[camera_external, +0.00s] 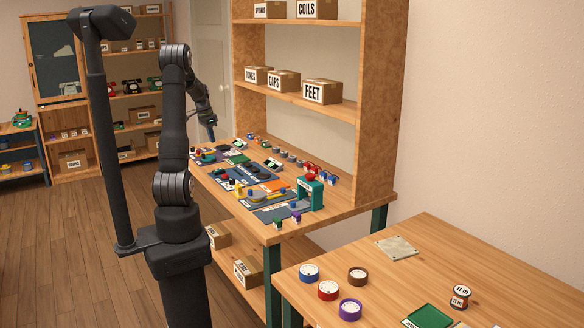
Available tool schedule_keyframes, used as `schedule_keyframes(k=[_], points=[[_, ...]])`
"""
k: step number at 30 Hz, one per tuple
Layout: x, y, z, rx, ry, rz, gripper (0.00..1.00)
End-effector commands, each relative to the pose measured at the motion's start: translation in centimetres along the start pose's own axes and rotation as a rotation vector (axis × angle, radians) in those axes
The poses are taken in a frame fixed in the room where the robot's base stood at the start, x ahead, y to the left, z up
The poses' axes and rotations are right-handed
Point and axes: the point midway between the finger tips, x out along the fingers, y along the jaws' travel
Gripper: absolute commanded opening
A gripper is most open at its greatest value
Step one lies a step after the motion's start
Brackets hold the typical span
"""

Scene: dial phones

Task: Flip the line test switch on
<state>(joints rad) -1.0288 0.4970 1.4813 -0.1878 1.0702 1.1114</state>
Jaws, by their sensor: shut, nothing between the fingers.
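My gripper (211,134) is above the far left part of the workbench (350,208), pointing down. Its fingers look small and dark, and they are shut with nothing seen between them. Below and around it on the bench lie dark mats with small coloured parts. A teal fixture with a red top (311,190) stands near the bench's near end. I cannot make out which small part is the line test switch at this size.
A tall wooden shelf with labelled boxes (322,92) rises behind the bench. A nearer table (450,262) holds coloured rolls, a pale plate (397,248) and a green tray (430,316). Shelves with phones stand at the back left. The floor (60,240) at left is clear.

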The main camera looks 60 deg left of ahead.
Motion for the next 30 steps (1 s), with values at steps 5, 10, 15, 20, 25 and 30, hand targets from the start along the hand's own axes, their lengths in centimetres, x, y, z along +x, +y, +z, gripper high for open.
schedule_keyframes(k=[5,10,15,20,25,30], points=[[1.6,0.1,0.1,0.000,-0.002,0.004,0.00],[5.0,0.1,0.1,0.000,-0.004,0.005,0.00],[8.7,0.1,0.1,0.000,-0.003,0.004,0.00],[11.6,0.1,0.0,0.000,-0.002,0.003,0.00],[13.4,0.0,0.0,0.000,-0.001,0.001,0.00],[14.0,0.0,0.0,0.000,-0.001,0.001,0.00]])
